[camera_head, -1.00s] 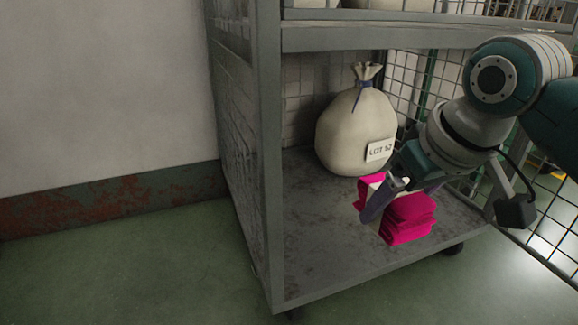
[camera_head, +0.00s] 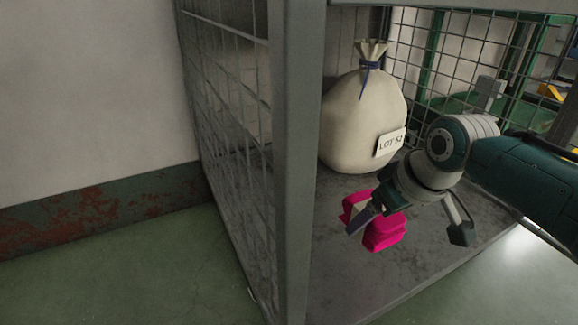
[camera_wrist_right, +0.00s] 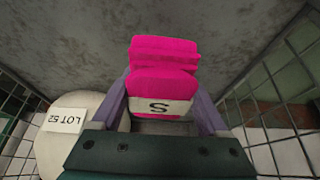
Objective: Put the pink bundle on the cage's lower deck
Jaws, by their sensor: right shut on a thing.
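The pink bundle (camera_head: 384,234) is folded cloth with a cream band, and the wrist view shows an "S" on the band (camera_wrist_right: 160,106). My right gripper (camera_head: 368,214) is shut on it, with one finger on each side in the right wrist view (camera_wrist_right: 163,100). The bundle is inside the cage, over the grey lower deck (camera_head: 345,275), in front of the sack. I cannot tell whether it touches the deck. My left gripper is not in view.
A cream sack (camera_head: 360,120) tagged "LOT 52" stands on the deck behind the bundle. A grey corner post (camera_head: 298,170) and mesh side (camera_head: 230,120) bound the left. Mesh closes the back. Bare deck lies left and front of the bundle.

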